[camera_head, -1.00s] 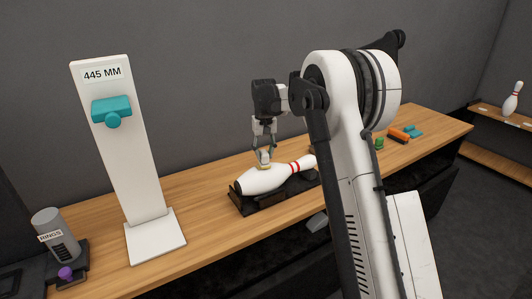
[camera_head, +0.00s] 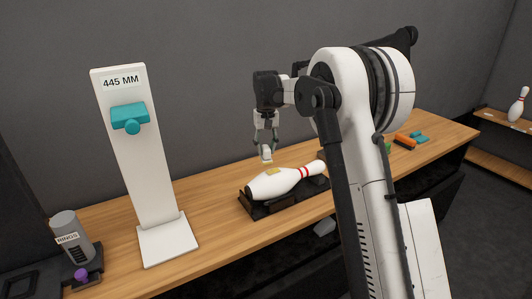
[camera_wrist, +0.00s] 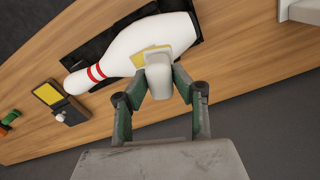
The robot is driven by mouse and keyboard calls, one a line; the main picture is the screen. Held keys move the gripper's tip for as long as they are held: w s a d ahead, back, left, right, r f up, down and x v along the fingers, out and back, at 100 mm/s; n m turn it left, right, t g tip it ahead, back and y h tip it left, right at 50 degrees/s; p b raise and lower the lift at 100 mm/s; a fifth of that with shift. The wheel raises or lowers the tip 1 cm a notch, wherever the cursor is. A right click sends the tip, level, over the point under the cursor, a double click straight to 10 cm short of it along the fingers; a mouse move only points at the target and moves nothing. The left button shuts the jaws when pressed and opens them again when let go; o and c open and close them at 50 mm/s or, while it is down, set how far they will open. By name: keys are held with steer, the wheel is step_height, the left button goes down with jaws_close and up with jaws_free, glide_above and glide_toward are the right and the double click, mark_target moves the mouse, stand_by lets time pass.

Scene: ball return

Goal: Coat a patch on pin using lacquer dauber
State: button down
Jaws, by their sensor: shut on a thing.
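The white pin (camera_head: 278,184) with red neck stripes lies on its side in a black cradle (camera_head: 262,208) on the wooden bench. It also shows in the wrist view (camera_wrist: 150,42). A yellowish patch (camera_head: 273,171) is on its upper side, and part of it shows in the wrist view (camera_wrist: 140,56). My gripper (camera_head: 266,150) is shut on the pale lacquer dauber (camera_wrist: 158,72). In the head view the dauber's tip is just above the pin, apart from it. In the wrist view the dauber hides part of the patch.
A white gauge stand (camera_head: 143,165) marked 445 MM with a teal slider stands left of the pin. A grey RINGS canister (camera_head: 70,238) is at far left. A black holder with a yellow pad (camera_wrist: 48,94) lies near the pin's neck. Orange and teal blocks (camera_head: 405,140) lie at right.

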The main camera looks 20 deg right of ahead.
steer(key=shift+r+p, duration=0.45)
steer(key=shift+r, duration=0.9)
